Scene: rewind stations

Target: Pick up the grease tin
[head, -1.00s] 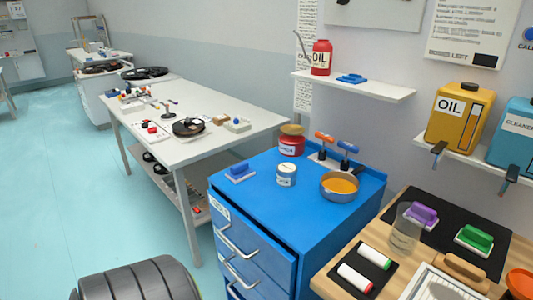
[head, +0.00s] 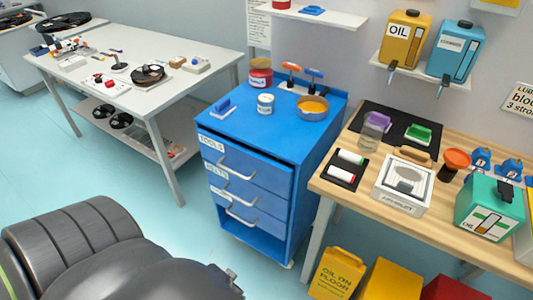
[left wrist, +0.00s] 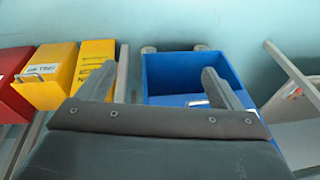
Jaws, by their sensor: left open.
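A small white tin with a dark label (head: 265,104) stands upright on top of the blue drawer cabinet (head: 232,124). A red tin with a brown top (head: 260,72) stands behind it. The lettering on both is too small to read, so I cannot tell for certain which is the grease tin. My left gripper (left wrist: 158,70) is open and empty in the left wrist view, with part of the blue cabinet (left wrist: 156,75) beyond its fingers. Neither tin shows there. In the head view my dark arm fills the lower left, in front of the cabinet. My right gripper is not in view.
The cabinet top also holds an orange-filled pan (head: 312,108), upright-handled tools (head: 291,72) and a blue block (head: 222,105). A wooden bench (head: 334,188) stands at right, with a yellow bin (head: 336,274) below. A white table (head: 190,84) stands at left. Floor between is clear.

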